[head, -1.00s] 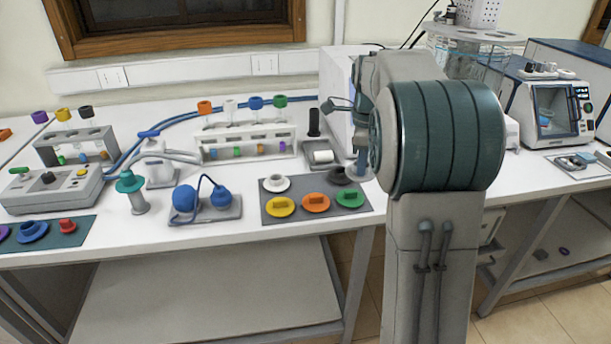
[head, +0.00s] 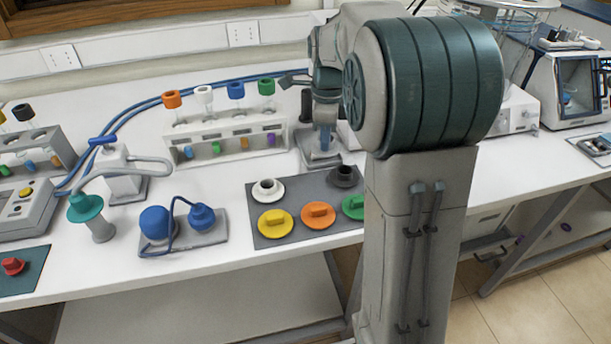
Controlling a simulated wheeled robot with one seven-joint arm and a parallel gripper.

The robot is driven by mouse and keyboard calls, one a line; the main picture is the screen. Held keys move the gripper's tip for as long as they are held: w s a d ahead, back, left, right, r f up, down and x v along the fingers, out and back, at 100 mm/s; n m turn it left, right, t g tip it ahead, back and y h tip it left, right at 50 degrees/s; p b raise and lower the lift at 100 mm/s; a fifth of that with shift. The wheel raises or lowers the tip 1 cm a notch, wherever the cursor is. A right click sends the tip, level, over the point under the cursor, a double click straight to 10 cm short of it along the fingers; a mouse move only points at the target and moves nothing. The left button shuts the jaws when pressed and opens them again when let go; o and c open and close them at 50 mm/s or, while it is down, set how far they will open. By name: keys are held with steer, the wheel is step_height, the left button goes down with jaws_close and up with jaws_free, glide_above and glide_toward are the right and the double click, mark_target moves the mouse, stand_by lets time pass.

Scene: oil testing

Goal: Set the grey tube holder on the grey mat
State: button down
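A dark grey round holder (head: 345,173) sits at the back right corner of the grey mat (head: 304,190). It rests on the mat, partly beside my arm in the picture. My gripper (head: 323,145) points down behind the mat, over the small tray (head: 309,160) and apart from the dark grey holder. Its fingertips are small and partly blurred into the tray behind, so I cannot tell whether they are open or shut.
The mat also bears white (head: 268,189), yellow (head: 275,223), orange (head: 318,215) and green (head: 353,207) round pieces. A white tube rack (head: 225,145) stands behind it. A blue two-bulb device (head: 180,228) is at its left.

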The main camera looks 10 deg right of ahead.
steer(key=s+a+f, duration=0.2)
steer(key=a, duration=0.1)
steer(key=s+a+f, duration=0.1)
steer(key=a+f, duration=0.1)
steer(key=shift+s+a, duration=0.1)
steer(key=shift+f, duration=1.9)
steer(key=shift+f, duration=0.15)
steer(key=c, duration=1.6)
jaws_free()
